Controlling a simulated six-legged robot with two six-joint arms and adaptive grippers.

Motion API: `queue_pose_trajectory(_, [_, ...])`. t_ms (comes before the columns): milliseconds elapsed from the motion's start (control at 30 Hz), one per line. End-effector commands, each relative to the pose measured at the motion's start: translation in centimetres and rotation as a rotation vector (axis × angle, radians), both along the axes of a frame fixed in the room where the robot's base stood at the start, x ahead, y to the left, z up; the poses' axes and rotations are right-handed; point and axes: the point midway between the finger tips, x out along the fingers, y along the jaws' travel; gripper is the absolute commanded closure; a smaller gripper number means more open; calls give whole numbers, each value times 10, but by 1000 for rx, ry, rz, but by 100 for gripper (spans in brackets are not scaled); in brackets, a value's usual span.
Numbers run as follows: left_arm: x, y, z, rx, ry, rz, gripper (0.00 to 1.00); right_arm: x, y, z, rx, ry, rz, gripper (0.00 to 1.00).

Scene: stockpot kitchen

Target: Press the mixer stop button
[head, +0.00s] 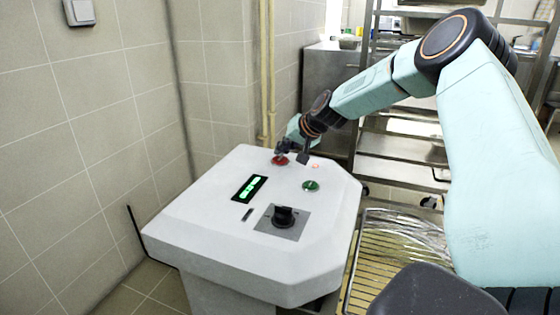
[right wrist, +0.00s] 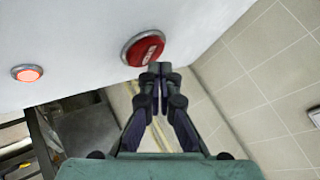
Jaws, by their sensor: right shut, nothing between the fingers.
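The red stop button (head: 279,160) sits near the far edge of the white control panel (head: 200,215). In the right wrist view the red button (right wrist: 145,49) has pale lettering and a metal ring. My right gripper (head: 281,151) is shut and empty, with its fingertips at the button in the head view. In the right wrist view the right gripper's tips (right wrist: 160,68) overlap the button's lower right edge. I cannot tell whether they touch it. My left gripper is not in view.
The panel also carries a green button (head: 311,186), a lit red lamp (head: 316,166), a green display (head: 249,188) and a black knob (head: 284,216). Tiled walls (head: 90,130) stand left and behind. A metal rack (head: 400,150) stands at the right.

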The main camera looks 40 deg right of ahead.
Motion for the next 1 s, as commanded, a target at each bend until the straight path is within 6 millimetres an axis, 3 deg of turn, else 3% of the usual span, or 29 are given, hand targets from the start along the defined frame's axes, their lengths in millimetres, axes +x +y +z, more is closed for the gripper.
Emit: queue_pose_trajectory(1000, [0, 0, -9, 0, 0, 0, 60, 0, 0, -10, 0, 0, 0, 100])
